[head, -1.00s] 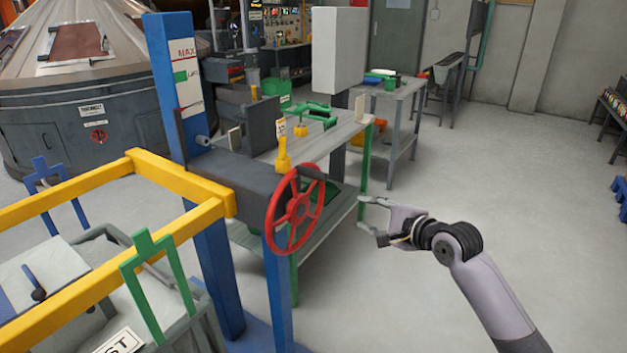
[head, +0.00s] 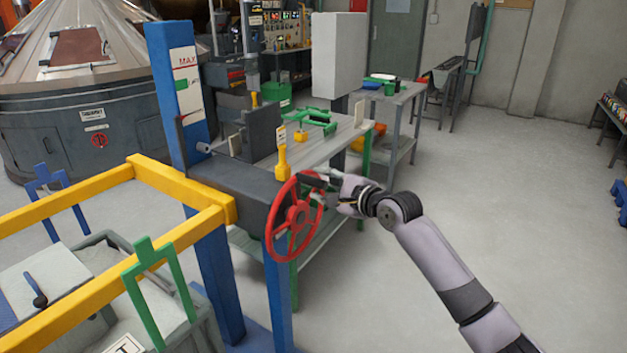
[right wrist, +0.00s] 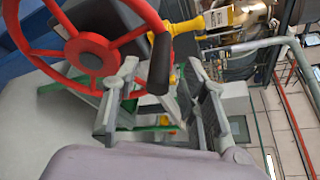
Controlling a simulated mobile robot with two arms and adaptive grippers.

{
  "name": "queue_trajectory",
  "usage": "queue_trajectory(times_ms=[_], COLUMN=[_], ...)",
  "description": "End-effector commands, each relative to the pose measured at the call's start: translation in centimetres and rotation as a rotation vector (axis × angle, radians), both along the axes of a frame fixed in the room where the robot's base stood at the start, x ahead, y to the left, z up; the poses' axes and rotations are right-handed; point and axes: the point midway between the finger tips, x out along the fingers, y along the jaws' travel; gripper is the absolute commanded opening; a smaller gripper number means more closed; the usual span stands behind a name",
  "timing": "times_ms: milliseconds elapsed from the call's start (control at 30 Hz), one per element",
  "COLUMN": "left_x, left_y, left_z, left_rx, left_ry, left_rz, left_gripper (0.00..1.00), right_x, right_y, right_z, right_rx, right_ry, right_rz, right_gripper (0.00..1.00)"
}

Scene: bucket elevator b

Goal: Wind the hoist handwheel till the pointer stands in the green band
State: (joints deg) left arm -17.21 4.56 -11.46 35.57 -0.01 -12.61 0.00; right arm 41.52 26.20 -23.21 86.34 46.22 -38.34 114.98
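The red handwheel (head: 296,216) stands at the end of the dark hoist beam, with a dark handle (head: 313,181) near its top right. My right gripper (head: 328,184) is at the wheel's upper right, close to the handle. In the right wrist view the wheel (right wrist: 90,52) fills the upper left, and the handle (right wrist: 160,62) reaches toward the space between my two spread fingers (right wrist: 165,95). I cannot tell whether they touch it. The white scale board (head: 187,82) on the blue post shows MAX and a green band (head: 182,85). The pointer's exact position is too small to read. My left gripper is out of view.
A yellow-railed frame (head: 180,177) stands left of the wheel. A workbench (head: 345,132) with a yellow tool (head: 282,160) and green parts (head: 310,118) is behind it. The floor to the right (head: 510,190) is clear.

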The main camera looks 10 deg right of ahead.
Motion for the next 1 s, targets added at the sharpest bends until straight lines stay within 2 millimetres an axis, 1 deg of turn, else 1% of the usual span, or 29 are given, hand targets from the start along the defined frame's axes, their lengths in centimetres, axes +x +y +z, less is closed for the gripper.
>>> queue_trajectory(times_ms=[33, 100, 300, 433, 667, 767, 1000], left_x=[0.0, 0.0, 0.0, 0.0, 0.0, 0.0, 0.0], left_y=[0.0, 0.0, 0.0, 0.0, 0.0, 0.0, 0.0], left_z=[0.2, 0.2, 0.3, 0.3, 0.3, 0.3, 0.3], left_rx=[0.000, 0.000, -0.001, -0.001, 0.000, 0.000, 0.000], left_ry=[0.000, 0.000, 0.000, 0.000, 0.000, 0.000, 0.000], left_rz=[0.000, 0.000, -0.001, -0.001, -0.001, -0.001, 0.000], left_gripper=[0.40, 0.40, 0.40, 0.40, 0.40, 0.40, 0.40], right_x=[0.8, 1.7, 3.2, 3.5, 3.5, 3.5, 3.5], right_y=[0.4, 0.8, 1.5, 1.7, 1.7, 1.7, 1.7], right_z=[0.0, -0.3, -0.7, -0.8, -0.9, -0.9, -0.9], right_rx=[0.000, 0.000, 0.000, -0.001, -0.001, -0.001, -0.001], right_ry=[0.001, 0.000, 0.000, 0.000, 0.000, 0.000, 0.000], right_rz=[0.001, -0.001, 0.000, -0.001, 0.000, 0.000, -0.001], right_gripper=[0.40, 0.40, 0.40, 0.40, 0.40, 0.34, 0.18])
